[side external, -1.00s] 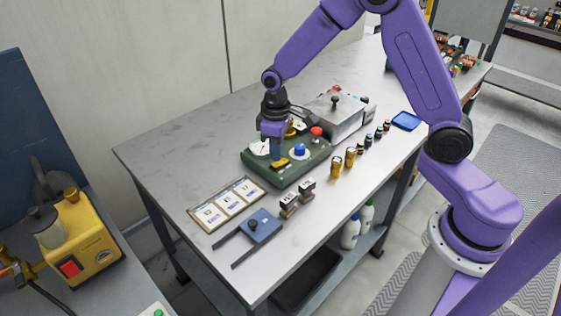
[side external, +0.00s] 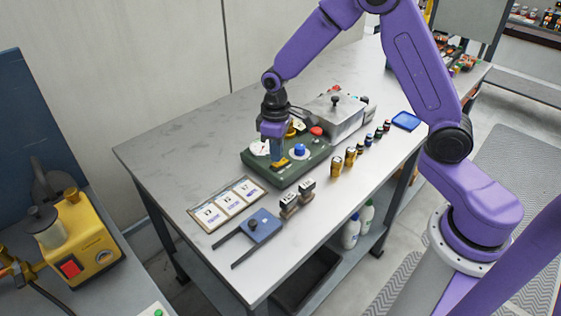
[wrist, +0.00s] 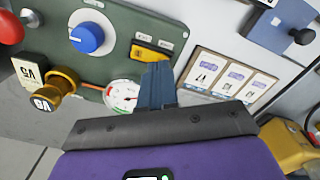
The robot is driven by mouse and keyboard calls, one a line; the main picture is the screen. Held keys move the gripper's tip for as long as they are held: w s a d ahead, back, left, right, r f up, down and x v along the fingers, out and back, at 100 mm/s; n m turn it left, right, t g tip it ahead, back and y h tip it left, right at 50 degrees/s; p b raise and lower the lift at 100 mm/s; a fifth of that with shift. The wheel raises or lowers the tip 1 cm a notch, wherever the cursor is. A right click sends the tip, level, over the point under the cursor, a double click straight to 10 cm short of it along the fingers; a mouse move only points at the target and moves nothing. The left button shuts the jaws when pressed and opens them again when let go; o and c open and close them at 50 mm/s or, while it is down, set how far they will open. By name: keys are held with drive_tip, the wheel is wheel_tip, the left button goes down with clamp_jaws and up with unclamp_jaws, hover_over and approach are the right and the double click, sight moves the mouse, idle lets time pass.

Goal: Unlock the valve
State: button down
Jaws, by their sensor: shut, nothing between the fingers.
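The green panel box (side external: 258,166) lies on the table with a blue knob (side external: 299,150), a red button (side external: 316,131) and a white gauge. A yellow latch piece (side external: 279,163) sits near its front edge; it also shows in the wrist view (wrist: 148,53). A brass-coloured valve handle with a tag (wrist: 66,84) stands at the left in the wrist view. My gripper (side external: 278,158) is shut and empty. Its fingertips (wrist: 158,68) point down at the yellow latch piece and hide part of it. I cannot tell whether they touch it.
A framed board with three cards (side external: 228,204) lies left of the box. A blue forked tool (side external: 260,226), two small stamps (side external: 298,196) and several small bottles stand along the front. A grey metal box (side external: 337,117) stands behind. The table's left part is clear.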

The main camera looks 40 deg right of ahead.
sight(277, 164)
drive_tip(key=shift+f, duration=0.8)
idle(0.4)
drive_tip(key=shift+r, duration=3.5)
drive_tip(key=shift+s+a+r, duration=0.1)
drive_tip(key=shift+s, duration=0.05)
drive_tip(key=s+a+r+n, duration=0.2)
drive_tip(key=s, duration=0.5)
drive_tip(key=s+a+r+n, duration=0.1)
drive_tip(key=s+r, duration=0.1)
drive_tip(key=s, duration=0.4)
drive_tip(key=s+d+r+n, duration=0.1)
drive_tip(key=s+d, duration=0.1)
drive_tip(key=s, duration=0.6)
drive_tip(key=s+d+n, duration=0.2)
drive_tip(key=s, duration=0.6)
drive_tip(key=shift+s+d+r+n, duration=0.25)
drive_tip(key=shift+s+r+n, duration=0.05)
drive_tip(key=shift+s+r, duration=0.1)
